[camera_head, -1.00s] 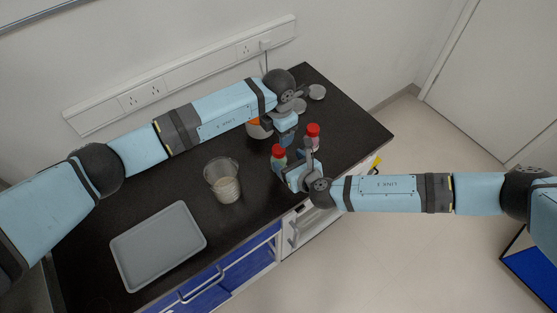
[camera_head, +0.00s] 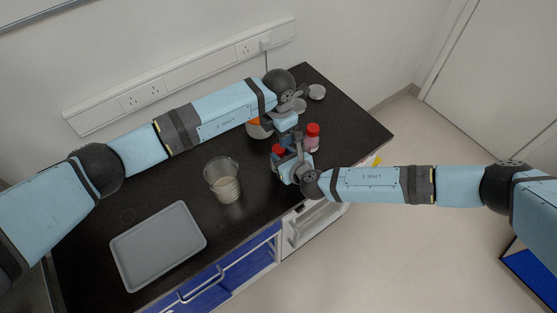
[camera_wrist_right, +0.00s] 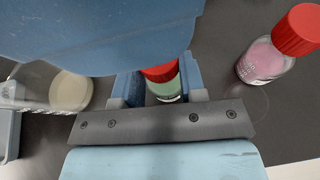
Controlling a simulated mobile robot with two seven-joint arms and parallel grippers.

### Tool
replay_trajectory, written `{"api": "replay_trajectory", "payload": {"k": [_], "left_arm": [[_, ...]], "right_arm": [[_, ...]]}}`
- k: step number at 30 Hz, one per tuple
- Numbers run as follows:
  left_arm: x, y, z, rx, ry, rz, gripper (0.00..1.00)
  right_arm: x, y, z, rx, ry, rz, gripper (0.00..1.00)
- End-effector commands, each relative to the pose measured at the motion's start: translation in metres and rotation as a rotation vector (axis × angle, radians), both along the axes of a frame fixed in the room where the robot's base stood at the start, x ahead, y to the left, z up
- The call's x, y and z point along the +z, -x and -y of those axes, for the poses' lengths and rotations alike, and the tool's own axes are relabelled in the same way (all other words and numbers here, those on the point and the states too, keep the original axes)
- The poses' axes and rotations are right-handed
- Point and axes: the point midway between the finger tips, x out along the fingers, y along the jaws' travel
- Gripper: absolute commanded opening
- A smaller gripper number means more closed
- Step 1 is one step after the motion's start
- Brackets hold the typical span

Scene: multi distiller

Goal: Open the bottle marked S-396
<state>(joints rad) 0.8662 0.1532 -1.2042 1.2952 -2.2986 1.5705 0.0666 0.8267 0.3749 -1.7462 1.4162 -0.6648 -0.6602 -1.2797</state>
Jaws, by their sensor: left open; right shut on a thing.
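A bottle with a red cap and green contents (camera_wrist_right: 165,88) is between the fingers of my right gripper (camera_wrist_right: 162,95), which is shut on it. In the head view its red cap (camera_head: 278,149) shows above the right gripper (camera_head: 284,163), and its body is mostly hidden. A second red-capped bottle with pink contents (camera_wrist_right: 262,60) stands apart to the right; it also shows in the head view (camera_head: 312,137). Its label is too small to read, and no S-396 mark is legible. My left gripper (camera_head: 287,127) is open just behind the bottles.
A glass beaker with beige contents (camera_head: 227,187) stands left of the right gripper. A grey tray (camera_head: 120,247) lies at the front left. A bowl with something orange (camera_head: 256,131) and pale round dishes (camera_head: 317,92) are behind. The worktop right of the pink bottle is clear.

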Motion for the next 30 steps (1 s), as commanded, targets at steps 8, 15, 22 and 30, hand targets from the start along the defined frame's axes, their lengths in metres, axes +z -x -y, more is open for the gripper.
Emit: {"api": "replay_trajectory", "payload": {"k": [8, 15, 22, 30], "left_arm": [[0.000, 0.000, 0.000, 0.000, 0.000, 0.000, 0.62], [0.000, 0.000, 0.000, 0.000, 0.000, 0.000, 0.62], [-0.004, 0.000, 0.000, 0.000, 0.000, 0.000, 0.62], [-0.010, 0.000, 0.000, 0.000, 0.000, 0.000, 0.62]], "right_arm": [[0.000, 0.000, 0.000, 0.000, 0.000, 0.000, 0.67], [0.000, 0.000, 0.000, 0.000, 0.000, 0.000, 0.67], [0.006, 0.015, 0.010, 0.000, -0.001, -0.002, 0.67], [0.029, 0.064, 0.041, 0.000, -0.002, -0.003, 0.67]]}}
